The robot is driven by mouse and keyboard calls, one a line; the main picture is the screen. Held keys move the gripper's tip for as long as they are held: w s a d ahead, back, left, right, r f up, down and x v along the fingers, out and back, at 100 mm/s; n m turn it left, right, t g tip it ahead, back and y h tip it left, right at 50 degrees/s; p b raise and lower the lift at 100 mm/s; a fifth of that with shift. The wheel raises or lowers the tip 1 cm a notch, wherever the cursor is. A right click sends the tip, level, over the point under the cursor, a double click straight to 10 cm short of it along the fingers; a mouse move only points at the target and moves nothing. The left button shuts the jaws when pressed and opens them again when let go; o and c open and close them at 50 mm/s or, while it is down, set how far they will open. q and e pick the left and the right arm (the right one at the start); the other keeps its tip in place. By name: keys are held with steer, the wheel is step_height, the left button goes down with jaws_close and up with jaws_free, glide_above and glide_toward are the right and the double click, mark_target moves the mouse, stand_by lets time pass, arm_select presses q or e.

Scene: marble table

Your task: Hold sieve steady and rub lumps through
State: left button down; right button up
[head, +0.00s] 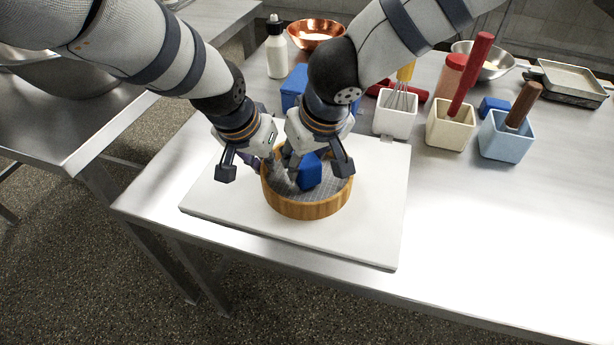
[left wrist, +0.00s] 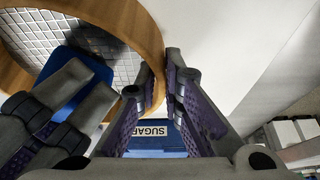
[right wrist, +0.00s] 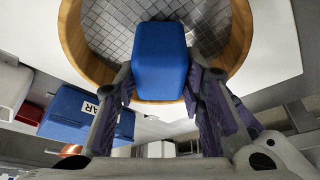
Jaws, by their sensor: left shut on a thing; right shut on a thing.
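The round wooden sieve (head: 307,208) with a metal mesh lies on a white board (head: 385,225) in the head view. My left gripper (head: 262,163) is shut on the sieve's left rim; the left wrist view shows the wooden rim (left wrist: 152,35) between its fingers. My right gripper (right wrist: 160,88) is shut on a blue block (right wrist: 160,50) and holds it inside the ring, over the mesh. The block (head: 309,172) also shows in the head view. Whether it touches the mesh cannot be told. No lumps can be made out on the mesh.
A blue box labelled SUGAR (left wrist: 155,133) stands behind the sieve. A white bottle (head: 276,50) and copper bowl (head: 316,33) are further back. White (head: 394,118), cream (head: 450,128) and light blue (head: 505,138) tool holders stand at right. The table's front right is clear.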

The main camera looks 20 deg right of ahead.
steer(key=shift+f, duration=0.35)
stand_by(0.3)
